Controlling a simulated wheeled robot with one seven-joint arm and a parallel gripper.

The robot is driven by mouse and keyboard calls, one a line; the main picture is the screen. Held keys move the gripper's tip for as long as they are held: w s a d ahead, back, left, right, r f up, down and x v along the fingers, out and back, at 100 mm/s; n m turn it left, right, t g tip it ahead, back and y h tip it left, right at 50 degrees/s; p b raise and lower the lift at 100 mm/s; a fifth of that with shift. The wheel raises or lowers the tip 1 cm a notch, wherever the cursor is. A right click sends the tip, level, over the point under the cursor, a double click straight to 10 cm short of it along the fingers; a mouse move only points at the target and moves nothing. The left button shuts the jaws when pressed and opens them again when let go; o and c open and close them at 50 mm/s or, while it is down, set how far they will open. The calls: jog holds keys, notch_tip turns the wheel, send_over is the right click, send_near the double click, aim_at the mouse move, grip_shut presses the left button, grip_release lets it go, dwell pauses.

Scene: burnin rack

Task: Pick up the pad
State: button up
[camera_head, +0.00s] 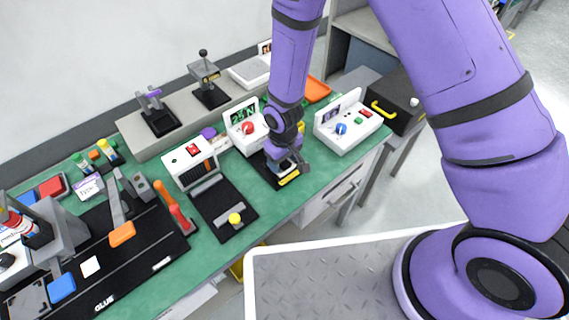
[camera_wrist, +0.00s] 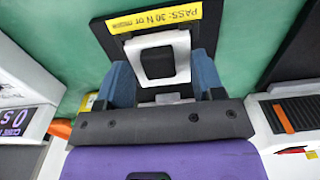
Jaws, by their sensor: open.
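My gripper (camera_head: 284,163) is low over a black fixture at the front edge of the green bench. In the wrist view its two blue fingers (camera_wrist: 162,80) stand apart, one on each side of a white piece with a dark square face (camera_wrist: 157,63). This piece may be the pad; I cannot tell for sure. Whether the fingers touch it is unclear. The black fixture (camera_wrist: 110,38) bears a yellow label (camera_wrist: 155,17) reading "PASS: 30 N or more". In the head view my wrist hides most of the piece.
A white box with a red knob (camera_head: 248,127) stands behind my gripper, and one with a blue knob (camera_head: 348,123) to its right. A black case (camera_head: 398,103) stands right.

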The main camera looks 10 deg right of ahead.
jog(key=c, duration=1)
jog(key=shift+r, duration=0.15)
